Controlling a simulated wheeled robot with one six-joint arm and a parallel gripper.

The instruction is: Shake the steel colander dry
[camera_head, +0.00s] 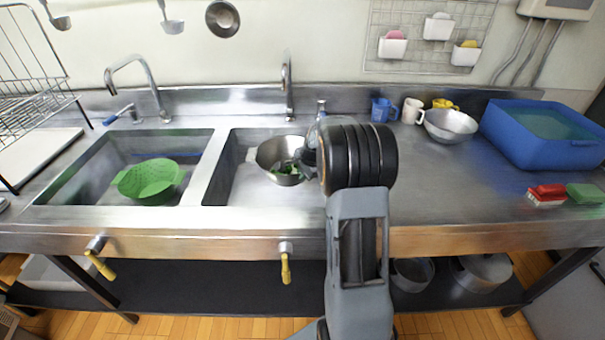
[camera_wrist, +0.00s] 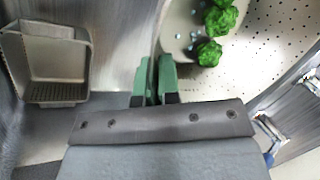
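The steel colander (camera_head: 270,152) is in the right sink basin, with green leafy pieces (camera_head: 287,168) in it. In the wrist view its perforated wall (camera_wrist: 285,40) fills the upper right, with green clumps (camera_wrist: 220,20) and small pale drops inside. My gripper (camera_wrist: 153,75) has its two green fingers close together on either side of the colander's rim, shut on it. In the head view my wrist hides the colander's right side and most of the gripper. I cannot tell whether the colander touches the basin floor.
A green colander (camera_head: 150,180) sits in the left basin. A beige basket (camera_wrist: 55,65) stands left of my fingers in the wrist view. Faucets rise behind the basins. Mugs (camera_head: 412,110), a metal bowl (camera_head: 450,124) and a blue tub (camera_head: 530,138) stand on the right counter.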

